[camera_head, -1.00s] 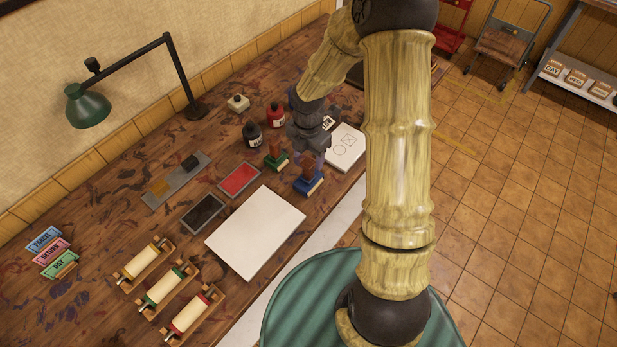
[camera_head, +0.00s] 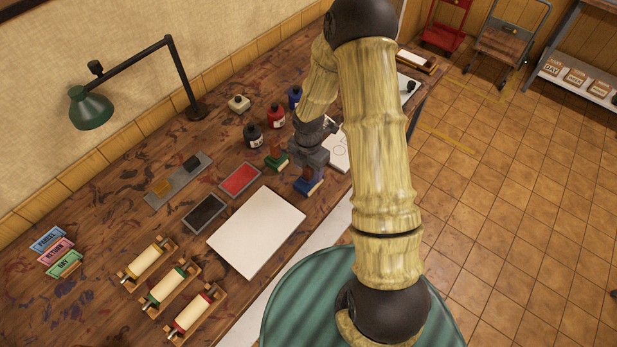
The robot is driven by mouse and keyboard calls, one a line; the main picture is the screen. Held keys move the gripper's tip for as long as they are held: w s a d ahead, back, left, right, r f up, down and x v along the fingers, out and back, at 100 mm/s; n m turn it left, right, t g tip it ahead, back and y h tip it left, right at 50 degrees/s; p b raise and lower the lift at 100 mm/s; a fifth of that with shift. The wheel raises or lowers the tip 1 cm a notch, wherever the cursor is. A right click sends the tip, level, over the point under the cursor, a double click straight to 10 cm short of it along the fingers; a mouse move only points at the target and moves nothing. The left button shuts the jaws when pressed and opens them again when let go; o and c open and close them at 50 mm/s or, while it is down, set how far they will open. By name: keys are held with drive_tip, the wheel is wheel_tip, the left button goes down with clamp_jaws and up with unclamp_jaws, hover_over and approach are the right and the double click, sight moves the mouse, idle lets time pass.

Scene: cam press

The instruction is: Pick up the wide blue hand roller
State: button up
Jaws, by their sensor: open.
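No roller that I can clearly tell as wide and blue shows. A pale roller (camera_head: 413,59) lies in a wooden holder at the table's far right end, partly behind my arm; its end colour is too small to tell. My gripper (camera_head: 308,168) is open, pointing down over the blue-based stamp (camera_head: 309,187) near the table's front edge. I cannot tell whether the fingers touch the stamp's handle. Three other rollers rest in wooden cradles at the lower left, with yellow (camera_head: 147,260), green (camera_head: 167,287) and red (camera_head: 192,313) ends.
A green-based stamp (camera_head: 277,161) stands close left of my gripper. Black (camera_head: 254,135), red (camera_head: 277,115) and blue (camera_head: 295,97) bottles stand behind. Ink pads (camera_head: 240,179), a white sheet (camera_head: 255,232) and a lamp (camera_head: 90,108) occupy the table. A paper pad (camera_head: 338,152) lies right of the gripper.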

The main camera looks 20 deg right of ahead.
idle(0.4)
clamp_jaws()
drive_tip(key=shift+r, duration=0.15)
wheel_tip(320, 180, up, 10)
drive_tip(key=shift+f+b, duration=0.1)
drive_tip(key=shift+b, duration=0.6)
idle(0.3)
drive_tip(key=c, duration=1)
unclamp_jaws()
